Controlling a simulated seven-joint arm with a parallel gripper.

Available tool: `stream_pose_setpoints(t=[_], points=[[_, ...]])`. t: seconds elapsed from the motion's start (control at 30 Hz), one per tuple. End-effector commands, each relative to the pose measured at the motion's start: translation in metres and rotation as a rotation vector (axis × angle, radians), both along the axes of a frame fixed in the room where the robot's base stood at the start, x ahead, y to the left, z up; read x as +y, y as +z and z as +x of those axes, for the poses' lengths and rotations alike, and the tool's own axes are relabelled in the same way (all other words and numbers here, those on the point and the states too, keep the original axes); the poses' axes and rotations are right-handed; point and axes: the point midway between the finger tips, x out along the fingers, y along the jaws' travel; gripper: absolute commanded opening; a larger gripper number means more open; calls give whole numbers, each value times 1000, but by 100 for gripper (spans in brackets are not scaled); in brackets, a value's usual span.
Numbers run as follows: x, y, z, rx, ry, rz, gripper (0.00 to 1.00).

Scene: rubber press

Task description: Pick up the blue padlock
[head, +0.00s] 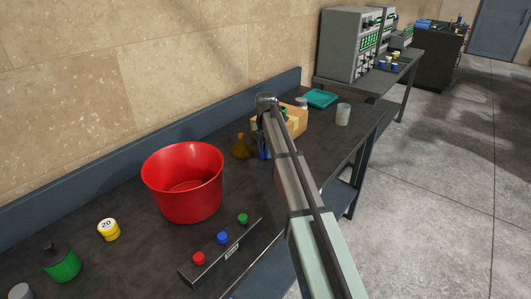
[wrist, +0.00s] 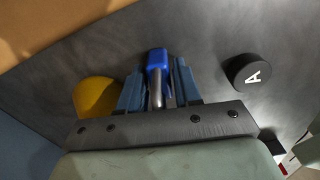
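The blue padlock (wrist: 157,60) lies on the dark bench top in the wrist view, its blue body pointing away from me and its grey shackle toward my gripper. My gripper (wrist: 159,75) has its two blue-grey fingers on either side of the padlock, with narrow gaps showing. It looks open, and I see no clear contact. In the head view my gripper (head: 264,152) is low over the bench beside the cardboard box, partly behind my arm. I cannot tell the padlock apart from the fingers there.
A yellow-brown funnel (head: 241,147) stands left of my gripper, and a cardboard box (head: 293,123) is just behind. A black disc marked A (wrist: 249,72) lies to the right in the wrist view. A red bucket (head: 183,185) and a button panel (head: 222,250) stand nearer.

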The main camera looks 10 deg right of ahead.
Motion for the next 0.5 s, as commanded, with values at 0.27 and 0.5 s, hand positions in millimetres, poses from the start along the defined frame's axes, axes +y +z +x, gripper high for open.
stream_pose_setpoints(t=[0.27, 0.5], points=[[0, 0, 0, 0, 0, 0, 6], [0, 0, 0, 0, 0, 0, 0]])
